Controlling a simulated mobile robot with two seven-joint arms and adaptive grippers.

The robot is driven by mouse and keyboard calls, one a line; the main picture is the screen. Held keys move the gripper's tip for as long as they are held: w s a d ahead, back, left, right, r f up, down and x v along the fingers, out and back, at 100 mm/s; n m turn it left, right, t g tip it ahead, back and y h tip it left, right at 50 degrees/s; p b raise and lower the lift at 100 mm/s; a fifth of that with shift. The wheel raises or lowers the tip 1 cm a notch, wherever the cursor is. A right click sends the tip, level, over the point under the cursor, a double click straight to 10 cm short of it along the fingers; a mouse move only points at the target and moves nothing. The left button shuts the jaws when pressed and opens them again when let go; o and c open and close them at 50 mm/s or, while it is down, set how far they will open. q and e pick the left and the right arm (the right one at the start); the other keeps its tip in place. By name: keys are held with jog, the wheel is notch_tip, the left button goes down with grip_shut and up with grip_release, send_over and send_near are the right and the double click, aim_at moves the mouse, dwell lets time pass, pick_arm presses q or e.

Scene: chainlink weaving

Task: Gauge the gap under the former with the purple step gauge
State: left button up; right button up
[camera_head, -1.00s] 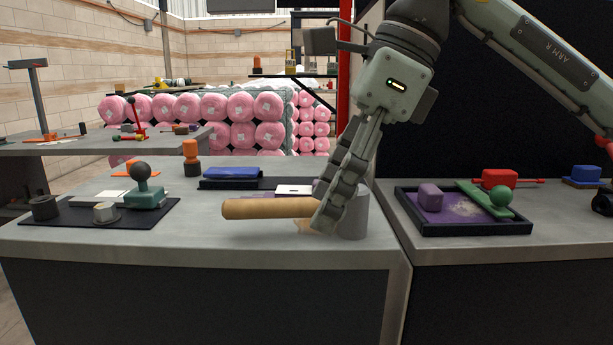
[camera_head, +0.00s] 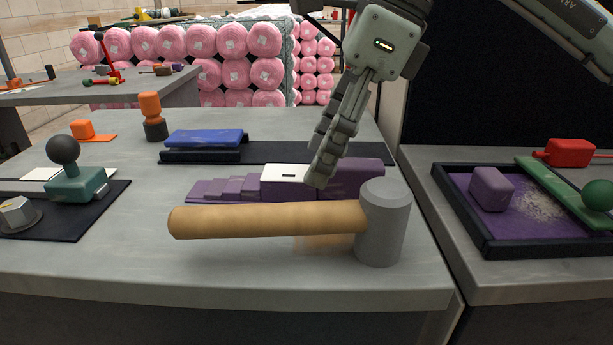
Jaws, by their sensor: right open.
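The purple step gauge (camera_head: 350,176) lies on the grey bench behind a mallet. Its steps go down toward the left, and a white label sits on its top near the middle. My right gripper (camera_head: 318,178) is open, with its fingertips pointing down at the gauge, in front of or just over its right part. I cannot tell whether they touch it. A blue block (camera_head: 204,139) rests on a dark base behind the gauge; I cannot tell for sure whether it is the former. My left gripper is not in view.
The mallet (camera_head: 270,218) with a wooden handle and grey head lies across the front of the bench. A green stamp-like tool (camera_head: 77,185) and a hex nut (camera_head: 18,214) sit on a dark mat at left. A black-rimmed tray (camera_head: 460,207) stands on the right bench.

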jog(key=x, duration=0.3)
jog(key=shift+a+f, duration=0.1)
jog(key=shift+f, duration=0.05)
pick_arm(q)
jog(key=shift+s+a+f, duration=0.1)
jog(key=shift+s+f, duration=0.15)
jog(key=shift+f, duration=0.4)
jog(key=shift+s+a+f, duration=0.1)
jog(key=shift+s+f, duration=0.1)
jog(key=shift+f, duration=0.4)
pick_arm(e)
jog(key=shift+c, duration=0.3)
jog(key=c, duration=1.2)
jog(key=shift+w, duration=0.1)
jog(key=shift+c, duration=0.2)
